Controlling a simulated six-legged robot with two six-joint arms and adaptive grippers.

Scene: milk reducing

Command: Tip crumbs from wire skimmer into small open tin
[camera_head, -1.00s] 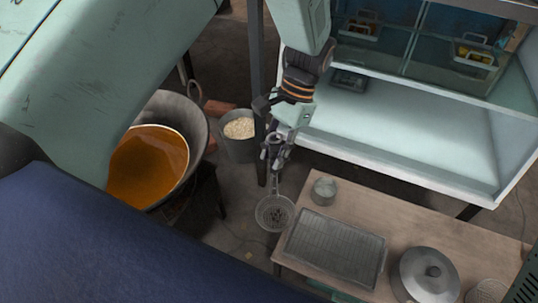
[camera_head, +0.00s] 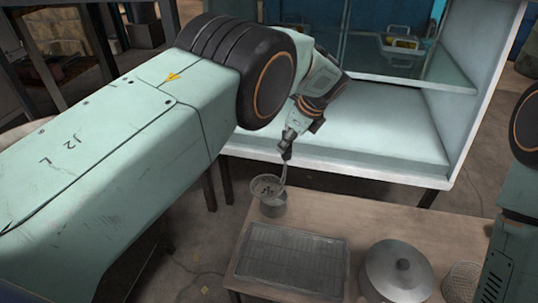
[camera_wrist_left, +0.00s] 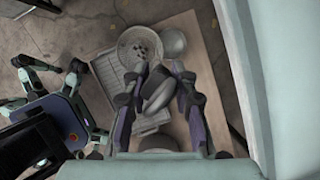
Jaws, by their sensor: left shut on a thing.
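The wire skimmer (camera_head: 268,186) is a round mesh bowl with a handle, and dark crumbs lie in it. My left gripper (camera_head: 287,150) is shut on the handle above the skimmer bowl. The small open tin (camera_head: 273,208) stands at the table's back left corner, and the skimmer bowl overlaps its top in the head view. In the left wrist view the skimmer (camera_wrist_left: 140,45) still holds crumbs, with a grey round shape, probably the tin (camera_wrist_left: 173,42), beside it. I cannot tell whether skimmer and tin touch. My right gripper is not distinguishable.
The wooden table (camera_head: 400,222) holds a ribbed grey tray (camera_head: 292,260) in front of the tin and a lidded pot (camera_head: 397,270) to the right. A wire basket (camera_head: 463,280) sits farther right. The white glass-shelved cabinet (camera_head: 350,130) stands close behind.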

